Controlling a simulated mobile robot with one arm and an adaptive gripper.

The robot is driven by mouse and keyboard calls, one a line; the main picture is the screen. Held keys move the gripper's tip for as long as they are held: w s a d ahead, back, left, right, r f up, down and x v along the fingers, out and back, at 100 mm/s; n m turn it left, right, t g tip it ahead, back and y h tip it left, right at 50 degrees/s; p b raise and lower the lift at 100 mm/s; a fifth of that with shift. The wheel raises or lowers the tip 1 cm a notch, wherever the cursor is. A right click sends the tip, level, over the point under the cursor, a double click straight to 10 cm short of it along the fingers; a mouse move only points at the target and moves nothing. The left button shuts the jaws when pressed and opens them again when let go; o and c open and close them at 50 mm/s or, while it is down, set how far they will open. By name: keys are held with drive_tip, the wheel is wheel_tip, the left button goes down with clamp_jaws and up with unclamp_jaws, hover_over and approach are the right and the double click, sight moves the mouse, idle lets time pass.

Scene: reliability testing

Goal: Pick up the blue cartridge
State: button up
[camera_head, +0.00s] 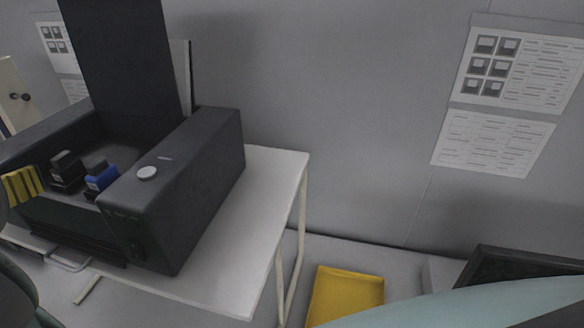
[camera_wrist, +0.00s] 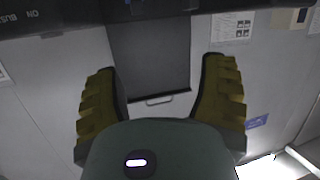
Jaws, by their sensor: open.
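The blue cartridge (camera_head: 101,178) sits in the open bay of a dark printer-like machine (camera_head: 185,175), towards the bay's right side. A black cartridge (camera_head: 66,170) stands just left of it. One yellow ribbed finger of my gripper (camera_head: 20,185) shows at the left edge of the head view, left of both cartridges; the rest is cut off or hidden. In the wrist view my gripper (camera_wrist: 160,75) has both yellow fingers spread wide with nothing between them. No cartridge shows in the wrist view.
The machine's tall lid (camera_head: 120,60) stands raised behind the bay. Its thick right side wall borders the blue cartridge. The white table (camera_head: 265,200) is bare to the right. A yellow tray (camera_head: 346,290) lies lower, beyond the table. A dark panel with a handle (camera_wrist: 153,100) shows in the wrist view.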

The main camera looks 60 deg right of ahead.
wheel_tip(320, 180, down, 2)
drive_tip(key=s+d+m+g, duration=0.1)
drive_tip(key=s, duration=0.1)
drive_tip(key=p, duration=0.6)
approach(96, 163)
drive_tip(key=x, duration=0.6)
drive_tip(key=shift+w, duration=0.25)
drive_tip(key=shift+w+d+f+p, duration=0.25)
drive_tip(key=shift+f+p, duration=0.05)
drive_tip(key=shift+w+d+p, duration=0.15)
drive_tip(key=shift+d+p, duration=0.45)
drive_tip(key=shift+p, duration=0.35)
drive_tip(key=shift+p+x, duration=0.8)
drive_tip(key=shift+p, duration=0.25)
drive_tip(key=shift+w+d+f+p, duration=0.25)
drive_tip(key=shift+d+f+p, duration=0.15)
drive_tip(key=shift+d, duration=0.1)
drive_tip(key=shift+w+d+f+p, duration=0.25)
drive_tip(key=shift+d+f+p, duration=0.15)
drive_tip(key=shift+d, duration=0.15)
drive_tip(key=shift+o, duration=0.2)
drive_tip(key=shift+a, duration=0.1)
clamp_jaws()
